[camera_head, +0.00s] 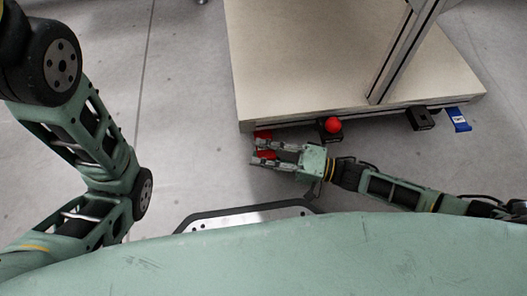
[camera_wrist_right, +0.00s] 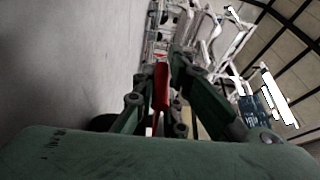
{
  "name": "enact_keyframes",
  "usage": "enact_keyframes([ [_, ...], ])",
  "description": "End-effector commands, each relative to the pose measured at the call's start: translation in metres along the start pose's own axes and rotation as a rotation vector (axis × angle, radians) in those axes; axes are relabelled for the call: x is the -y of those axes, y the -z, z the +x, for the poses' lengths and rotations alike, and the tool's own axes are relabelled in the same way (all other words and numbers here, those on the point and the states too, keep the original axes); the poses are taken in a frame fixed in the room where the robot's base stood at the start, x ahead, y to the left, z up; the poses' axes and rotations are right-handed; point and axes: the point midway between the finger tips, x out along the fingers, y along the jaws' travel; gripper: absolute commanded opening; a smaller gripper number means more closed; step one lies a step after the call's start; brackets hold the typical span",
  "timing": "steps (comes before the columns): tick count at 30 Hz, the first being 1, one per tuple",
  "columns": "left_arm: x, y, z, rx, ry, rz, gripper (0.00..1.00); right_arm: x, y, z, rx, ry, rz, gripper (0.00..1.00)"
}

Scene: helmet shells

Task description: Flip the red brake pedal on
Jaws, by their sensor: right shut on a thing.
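The red brake pedal (camera_head: 264,153) is low at the near left corner of the wooden-topped cart, partly hidden by my right gripper. My right gripper (camera_head: 266,149) reaches in from the right with its fingers on either side of the pedal and is shut on it. In the right wrist view the red pedal (camera_wrist_right: 161,86) stands between the fingers of the right gripper (camera_wrist_right: 163,84). My left arm shows at the left, but its gripper is out of the frame.
The cart's pale wooden top (camera_head: 310,60) carries a metal upright (camera_head: 403,50). Along its near edge are a red ball knob (camera_head: 333,125), a black bracket (camera_head: 420,118) and a blue tag (camera_head: 458,119). Grey floor (camera_head: 190,120) lies open left of the cart.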

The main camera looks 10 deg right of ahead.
Motion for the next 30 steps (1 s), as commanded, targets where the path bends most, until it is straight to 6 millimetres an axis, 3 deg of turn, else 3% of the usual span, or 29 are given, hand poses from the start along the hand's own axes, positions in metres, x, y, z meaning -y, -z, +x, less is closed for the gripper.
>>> enact_keyframes([
  [6,0.0,0.0,0.0,0.0,0.0,0.0,0.3,-0.015,0.002,-0.001,-0.005,0.045,-0.135,0.0],
  [17,0.0,0.0,0.0,0.001,0.0,0.001,0.3,-0.016,0.002,-0.002,-0.004,0.056,-0.163,0.0],
  [18,0.0,0.0,0.0,0.001,0.0,0.001,0.3,-0.016,0.002,-0.002,-0.004,0.056,-0.162,0.13],
  [23,0.0,0.0,0.0,0.001,0.0,0.001,0.3,-0.015,0.002,-0.001,-0.003,0.058,-0.161,0.27],
  [30,0.0,0.0,0.0,0.001,0.0,0.001,0.3,-0.014,0.002,0.0,-0.003,0.061,-0.161,0.29],
])
